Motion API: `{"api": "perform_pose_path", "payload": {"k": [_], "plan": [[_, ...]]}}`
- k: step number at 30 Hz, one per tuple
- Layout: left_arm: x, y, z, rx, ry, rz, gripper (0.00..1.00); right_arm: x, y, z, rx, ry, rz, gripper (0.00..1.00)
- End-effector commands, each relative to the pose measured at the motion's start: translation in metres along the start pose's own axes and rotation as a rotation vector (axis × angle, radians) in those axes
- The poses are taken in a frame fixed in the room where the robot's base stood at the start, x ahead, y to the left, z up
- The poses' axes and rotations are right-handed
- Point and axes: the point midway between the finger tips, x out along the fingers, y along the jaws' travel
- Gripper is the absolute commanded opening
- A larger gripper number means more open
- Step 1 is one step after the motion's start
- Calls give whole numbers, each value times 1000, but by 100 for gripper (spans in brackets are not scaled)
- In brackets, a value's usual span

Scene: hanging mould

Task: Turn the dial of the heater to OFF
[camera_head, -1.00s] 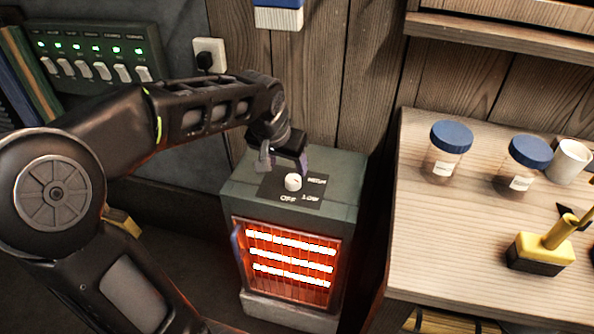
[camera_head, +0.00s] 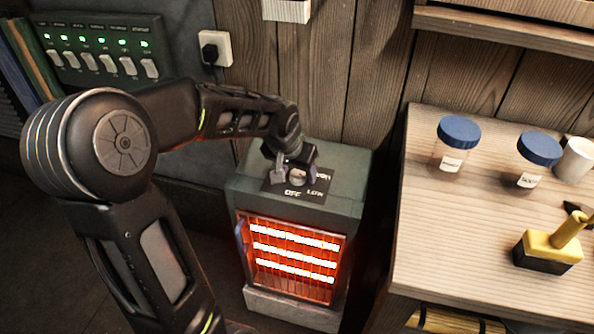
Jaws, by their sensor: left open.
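The heater (camera_head: 238,200) is a dark green-grey box on the floor, with bright orange bars (camera_head: 293,255) glowing behind its front grille. On its top is a dark plate with the words OFF, LOW and a third, partly hidden label. The pale round dial (camera_head: 298,180) sits on this plate and is partly covered by my left gripper (camera_head: 297,180). The gripper is open, pointing down, with one finger on each side of the dial. I cannot tell whether the fingers touch it, nor which way the dial points. My right gripper is not in view.
A wooden bench (camera_head: 470,235) stands right of the heater, with two blue-lidded jars (camera_head: 450,145), a white mug (camera_head: 575,160) and a yellow-handled tool (camera_head: 548,250). A switch panel (camera_head: 100,50) and a wall plug (camera_head: 213,48) are behind my left arm.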

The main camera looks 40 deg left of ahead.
Motion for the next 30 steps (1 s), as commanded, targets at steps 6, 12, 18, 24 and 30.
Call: {"api": "perform_pose_path", "payload": {"k": [6, 12, 18, 24, 30], "plan": [[0, 0, 0, 0, 0, 0, 51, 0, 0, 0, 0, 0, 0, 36], [0, 0, 0, 0, 0, 0, 35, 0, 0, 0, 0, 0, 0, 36], [0, 0, 0, 0, 0, 0, 19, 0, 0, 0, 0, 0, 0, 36], [0, 0, 0, 0, 0, 0, 2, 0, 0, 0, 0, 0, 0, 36], [-1, 0, 0, 2, -1, 1, 0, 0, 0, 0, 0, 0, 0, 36]]}}
